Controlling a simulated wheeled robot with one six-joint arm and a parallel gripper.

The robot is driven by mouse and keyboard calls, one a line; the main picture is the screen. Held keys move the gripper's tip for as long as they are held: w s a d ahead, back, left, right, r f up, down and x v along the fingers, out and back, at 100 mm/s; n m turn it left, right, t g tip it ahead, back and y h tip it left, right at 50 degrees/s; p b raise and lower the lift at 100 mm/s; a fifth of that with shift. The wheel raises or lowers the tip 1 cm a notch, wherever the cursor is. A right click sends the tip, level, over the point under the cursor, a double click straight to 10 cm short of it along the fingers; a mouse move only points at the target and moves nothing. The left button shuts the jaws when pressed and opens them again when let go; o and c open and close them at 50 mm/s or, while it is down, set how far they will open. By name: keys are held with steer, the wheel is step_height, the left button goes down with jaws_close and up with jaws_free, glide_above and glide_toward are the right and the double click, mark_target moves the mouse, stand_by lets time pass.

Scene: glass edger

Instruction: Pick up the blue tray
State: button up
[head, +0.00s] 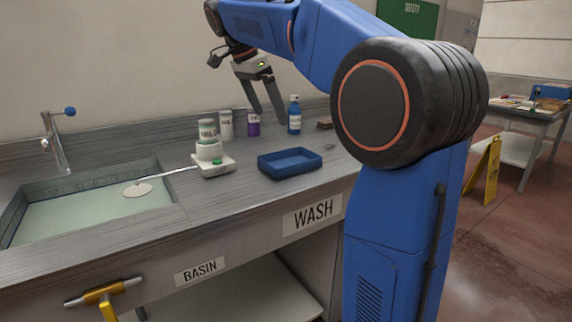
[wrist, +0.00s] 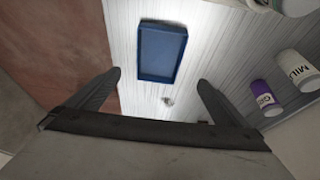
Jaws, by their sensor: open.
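The blue tray (head: 290,163) is a shallow, empty rectangular tray lying flat on the wash counter, right of the basin. In the wrist view the tray (wrist: 161,52) shows near the top middle, beyond the fingertips. My gripper (head: 266,111) is open and empty above the back of the counter, pointing down. Its two fingers (wrist: 160,80) are spread wide in the wrist view, with the tray apart from both of them.
Behind the tray stand a blue bottle (head: 294,115), a purple-labelled container (head: 253,124) and a white container (head: 226,125). A white device (head: 212,166) with a jar on it sits left of the tray. The basin (head: 95,208) and tap (head: 55,143) are farther left.

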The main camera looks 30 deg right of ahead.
mark_target(288, 152)
steer(key=x, duration=0.9)
steer(key=shift+d+f, duration=0.2)
steer(key=shift+f, duration=0.15)
steer(key=shift+d+x, duration=0.15)
steer(key=shift+x, duration=1.3)
steer(key=shift+d+x, duration=0.15)
steer(key=shift+x, duration=1.3)
steer(key=shift+r, duration=0.1)
steer(key=c, duration=1.2)
